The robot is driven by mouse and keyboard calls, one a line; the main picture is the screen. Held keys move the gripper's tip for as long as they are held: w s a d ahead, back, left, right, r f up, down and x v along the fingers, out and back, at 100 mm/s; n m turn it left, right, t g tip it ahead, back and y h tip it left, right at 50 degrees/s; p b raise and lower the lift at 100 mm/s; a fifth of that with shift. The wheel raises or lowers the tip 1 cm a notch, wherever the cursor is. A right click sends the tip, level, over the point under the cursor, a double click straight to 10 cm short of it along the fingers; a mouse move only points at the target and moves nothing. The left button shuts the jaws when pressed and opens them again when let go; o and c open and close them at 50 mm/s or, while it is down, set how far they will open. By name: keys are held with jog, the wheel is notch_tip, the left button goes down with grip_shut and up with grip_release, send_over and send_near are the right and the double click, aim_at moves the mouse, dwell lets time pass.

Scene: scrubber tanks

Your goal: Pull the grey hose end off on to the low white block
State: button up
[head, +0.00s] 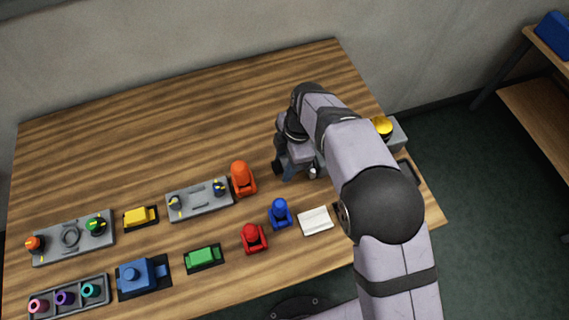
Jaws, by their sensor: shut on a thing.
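The low white block (315,221) lies near the table's front edge, to the right of a blue piece, with nothing on its top. My gripper (287,171) is behind the block and a little left of it, low over the table and pointing down. It is shut on what appears to be the grey hose end, which my gripper and wrist mostly hide. A small pale grey round part (312,172) shows just right of the gripper. I cannot tell whether the hose end is still seated on anything.
An orange piece (242,179) stands close left of my gripper. Blue (280,213) and red (253,238) pieces stand left of the white block. A grey unit with a yellow cap (382,126) is partly behind my arm. The table's back left is clear.

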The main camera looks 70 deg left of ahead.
aim_at(285, 162)
jog(key=shift+r+p, duration=0.95)
jog(key=shift+r, duration=1.1)
jog(key=shift+w+d+f+b, duration=0.1)
jog(key=shift+w+d+b, duration=0.05)
jog(key=shift+b, duration=0.7)
jog(key=b, duration=0.2)
jog(key=d+b, duration=0.1)
jog(key=b, duration=0.1)
jog(key=shift+w+d+b, duration=0.25)
jog(key=shift+w+b, duration=0.1)
jog(key=shift+w, duration=0.05)
jog(key=d+b, duration=0.4)
jog(key=b, duration=0.1)
jog(key=w+d+b, duration=0.1)
jog(key=d+b, duration=0.3)
jog(key=b, duration=0.2)
jog(key=d+b, duration=0.3)
jog(key=b, duration=0.3)
jog(key=shift+w+d, duration=0.35)
jog(key=shift+d, duration=0.05)
jog(key=shift+d+b, duration=0.85)
jog(key=shift+d, duration=0.15)
jog(key=shift+f, duration=0.15)
